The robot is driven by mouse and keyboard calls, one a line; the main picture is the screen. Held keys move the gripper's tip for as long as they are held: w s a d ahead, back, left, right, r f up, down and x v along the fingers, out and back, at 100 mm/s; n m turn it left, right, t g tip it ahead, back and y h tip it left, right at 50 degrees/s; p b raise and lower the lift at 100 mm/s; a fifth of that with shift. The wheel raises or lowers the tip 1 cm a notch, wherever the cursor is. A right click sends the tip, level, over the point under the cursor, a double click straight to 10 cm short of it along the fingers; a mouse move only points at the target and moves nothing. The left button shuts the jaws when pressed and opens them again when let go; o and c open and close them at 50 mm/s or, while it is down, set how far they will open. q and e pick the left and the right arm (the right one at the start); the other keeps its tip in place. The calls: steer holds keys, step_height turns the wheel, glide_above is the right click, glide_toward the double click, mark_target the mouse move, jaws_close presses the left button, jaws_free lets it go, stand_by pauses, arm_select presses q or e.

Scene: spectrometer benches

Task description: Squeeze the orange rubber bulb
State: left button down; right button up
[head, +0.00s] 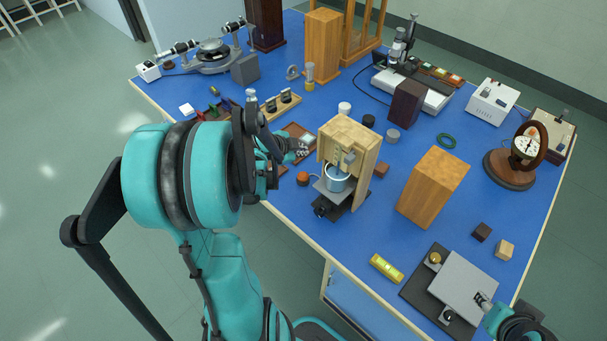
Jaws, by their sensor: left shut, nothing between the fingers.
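A small orange-red rounded object (303,178), which looks like the rubber bulb, sits on the blue bench top near its front left edge. It is just left of a wooden box-like stand (348,134) that holds a light blue cup (338,178). My left gripper (301,148) is shut and empty. In the picture it is a little above the orange object and apart from it, over a flat brown-framed piece. Part of my right arm shows at the bottom right, with its gripper (486,302) small by a grey plate; its fingers are not clear.
A wooden block (432,187) stands right of the stand. A yellow level (386,268) and a grey plate device (465,285) lie near the front edge. Small blocks and weights surround the stand; blue surface is bare between.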

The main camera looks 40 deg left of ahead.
mark_target(305, 173)
arm_select(q)
step_height(305, 173, down, 8)
steer(key=b, duration=0.7)
steer(key=shift+f, duration=0.2)
stand_by(0.9)
steer(key=shift+f+b, duration=0.45)
steer(key=shift+s+f+b, duration=0.1)
steer(key=shift+f+b, duration=0.45)
steer(key=shift+f, duration=0.05)
stand_by(0.6)
stand_by(0.3)
steer(key=shift+r+p, duration=0.85)
steer(key=shift+r, duration=0.2)
